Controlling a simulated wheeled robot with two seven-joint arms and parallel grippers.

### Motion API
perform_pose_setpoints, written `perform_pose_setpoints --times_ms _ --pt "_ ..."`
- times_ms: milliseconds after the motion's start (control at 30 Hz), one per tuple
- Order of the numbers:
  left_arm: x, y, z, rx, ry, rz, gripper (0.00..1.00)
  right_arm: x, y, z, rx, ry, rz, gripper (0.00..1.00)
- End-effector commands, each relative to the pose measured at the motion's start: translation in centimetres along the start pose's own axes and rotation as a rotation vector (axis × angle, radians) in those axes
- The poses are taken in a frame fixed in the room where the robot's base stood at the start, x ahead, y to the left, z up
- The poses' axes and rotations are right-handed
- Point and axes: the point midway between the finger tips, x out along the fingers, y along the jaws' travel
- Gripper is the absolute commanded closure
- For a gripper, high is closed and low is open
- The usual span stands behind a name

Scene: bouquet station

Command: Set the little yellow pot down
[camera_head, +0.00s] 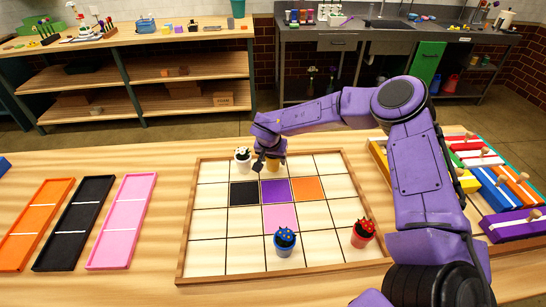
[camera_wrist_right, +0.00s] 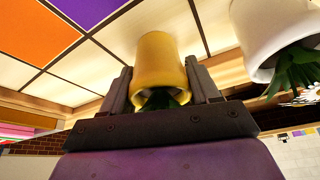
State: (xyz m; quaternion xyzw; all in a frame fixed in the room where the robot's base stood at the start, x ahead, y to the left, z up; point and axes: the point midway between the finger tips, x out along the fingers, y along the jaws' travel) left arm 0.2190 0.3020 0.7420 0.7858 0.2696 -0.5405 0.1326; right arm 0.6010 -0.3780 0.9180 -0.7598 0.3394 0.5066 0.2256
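The little yellow pot (camera_head: 272,165) is at the back row of the wooden grid board (camera_head: 212,253), right of the white pot with white flowers (camera_head: 243,159). My right gripper (camera_head: 268,158) reaches over it from behind. In the right wrist view the yellow pot (camera_wrist_right: 160,62) sits between the two fingers, which press close on both sides, with green leaves at its rim. Its base is at or just above a pale square; I cannot tell if it touches. The white pot (camera_wrist_right: 275,28) is close beside it there. My left gripper is out of view.
A blue pot (camera_head: 284,241) and a red pot (camera_head: 362,234) stand on the board's front row. Black, purple, orange and pink squares lie mid-board. Orange, black and pink trays (camera_head: 122,220) lie left. Coloured boxes (camera_head: 500,188) sit right, past my right arm.

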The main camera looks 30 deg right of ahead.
Motion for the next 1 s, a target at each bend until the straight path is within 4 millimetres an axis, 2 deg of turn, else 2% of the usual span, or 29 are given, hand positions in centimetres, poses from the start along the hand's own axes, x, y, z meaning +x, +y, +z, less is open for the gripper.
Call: perform_pose_setpoints --times_ms 33,67,333,433,567,800,1000 --pt "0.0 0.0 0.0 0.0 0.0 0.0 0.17 0.0 0.0 0.0 0.0 0.0 0.0 0.24" --pt "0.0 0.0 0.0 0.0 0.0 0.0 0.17 0.0 0.0 0.0 0.0 0.0 0.0 0.15" --pt "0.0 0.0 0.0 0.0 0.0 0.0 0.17 -0.1 0.0 0.0 0.0 0.0 0.0 0.15" --pt "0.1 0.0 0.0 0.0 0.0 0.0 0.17 -0.7 0.0 -0.2 -0.001 0.001 -0.002 0.15" --pt "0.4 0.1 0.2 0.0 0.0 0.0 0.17 -3.4 -0.1 -0.2 0.001 0.003 -0.005 0.15" --pt "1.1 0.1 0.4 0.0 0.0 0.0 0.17 -9.5 0.0 -0.1 0.0 0.002 -0.004 0.15" --pt "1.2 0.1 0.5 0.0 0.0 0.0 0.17 -12.1 0.0 -0.1 0.0 0.001 -0.001 0.15"
